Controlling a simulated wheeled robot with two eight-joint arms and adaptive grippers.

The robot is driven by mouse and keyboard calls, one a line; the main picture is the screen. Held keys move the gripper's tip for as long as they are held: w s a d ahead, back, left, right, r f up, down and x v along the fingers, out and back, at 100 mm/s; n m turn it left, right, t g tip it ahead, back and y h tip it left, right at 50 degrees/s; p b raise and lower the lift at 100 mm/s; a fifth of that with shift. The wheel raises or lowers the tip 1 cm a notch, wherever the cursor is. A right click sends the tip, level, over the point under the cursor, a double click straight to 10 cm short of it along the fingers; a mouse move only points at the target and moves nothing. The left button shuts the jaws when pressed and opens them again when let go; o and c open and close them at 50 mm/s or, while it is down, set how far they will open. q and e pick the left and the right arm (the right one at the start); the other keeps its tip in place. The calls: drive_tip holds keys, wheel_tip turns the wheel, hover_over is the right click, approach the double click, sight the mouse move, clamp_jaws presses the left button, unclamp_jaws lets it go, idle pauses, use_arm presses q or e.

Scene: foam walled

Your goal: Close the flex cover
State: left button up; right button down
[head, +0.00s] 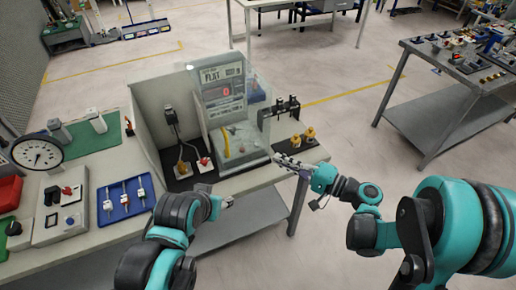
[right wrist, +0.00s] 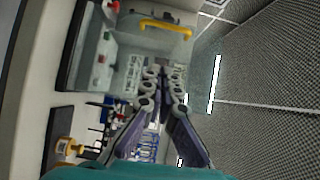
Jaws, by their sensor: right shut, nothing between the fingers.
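The flex cover (head: 258,98) is a clear see-through box around the tester with the "FLAT" panel (head: 222,88). Its yellow handle (head: 227,145) shows low on the front; I cannot tell exactly how far the cover stands open. In the right wrist view the yellow handle (right wrist: 166,29) lies beyond the fingertips, with clear panel around it. My right gripper (head: 279,159) is shut and empty, just right of the cover's lower front, apart from the handle. It also shows in the right wrist view (right wrist: 164,72). My left gripper (head: 229,201) is at the table's front edge; its jaws are too small to read.
Yellow-topped parts and a black stand (head: 286,112) are right of the tester. A grey partition (head: 150,125) and plugs on a black plate (head: 190,168) are left of it. A blue tray (head: 125,198) and a round gauge (head: 37,153) lie further left.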

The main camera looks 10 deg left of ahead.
use_arm(q)
wheel_tip(320, 180, down, 2)
drive_tip(key=shift+f+b, duration=0.25)
drive_tip(key=shift+b, duration=1)
use_arm(e)
drive_tip(key=s+a+x, duration=0.1)
drive_tip(key=s+x, duration=0.1)
drive_tip(key=x, duration=1)
drive_tip(key=shift+a+r, duration=0.15)
drive_tip(key=shift+a, duration=0.2)
drive_tip(key=shift+s+a, duration=0.1)
